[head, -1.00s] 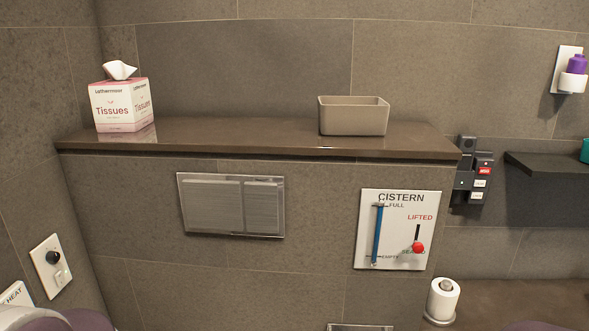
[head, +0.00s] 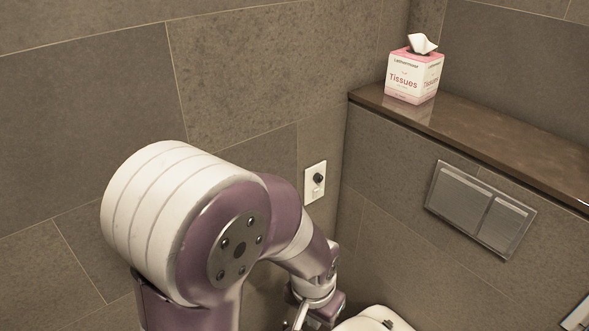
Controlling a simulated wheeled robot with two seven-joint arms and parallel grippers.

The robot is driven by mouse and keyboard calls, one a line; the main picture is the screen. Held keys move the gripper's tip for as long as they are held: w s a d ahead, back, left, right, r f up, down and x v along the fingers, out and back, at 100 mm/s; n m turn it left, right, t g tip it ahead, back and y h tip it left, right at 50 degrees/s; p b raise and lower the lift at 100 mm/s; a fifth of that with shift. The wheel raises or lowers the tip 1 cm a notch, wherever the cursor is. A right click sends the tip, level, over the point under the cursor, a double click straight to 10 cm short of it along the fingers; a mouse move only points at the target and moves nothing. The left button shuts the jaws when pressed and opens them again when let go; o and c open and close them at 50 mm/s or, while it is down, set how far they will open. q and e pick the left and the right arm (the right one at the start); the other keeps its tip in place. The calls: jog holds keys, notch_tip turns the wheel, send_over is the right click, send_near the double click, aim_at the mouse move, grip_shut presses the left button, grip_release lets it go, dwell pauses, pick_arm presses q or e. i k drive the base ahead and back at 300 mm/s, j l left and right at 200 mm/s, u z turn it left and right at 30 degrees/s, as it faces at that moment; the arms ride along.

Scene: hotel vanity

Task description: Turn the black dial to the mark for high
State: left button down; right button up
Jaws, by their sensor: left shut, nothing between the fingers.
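A small black dial (head: 318,179) sits on a white wall plate (head: 315,192) on the left wall, near the corner. Its markings are too small to read. My left arm fills the lower middle of the head view and reaches toward the corner. My left gripper (head: 301,318) is at the bottom edge, below the wall plate and apart from it. It is shut and empty, and its lower part is cut off by the frame. My right gripper is not in view.
A white toilet lid (head: 374,320) shows at the bottom, close to my left gripper. A brown shelf (head: 480,133) holds a pink and white tissue box (head: 414,75). A metal flush plate (head: 480,208) is on the wall below. The left wall above my arm is clear.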

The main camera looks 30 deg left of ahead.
aim_at(318, 178)
jog(key=u, duration=1)
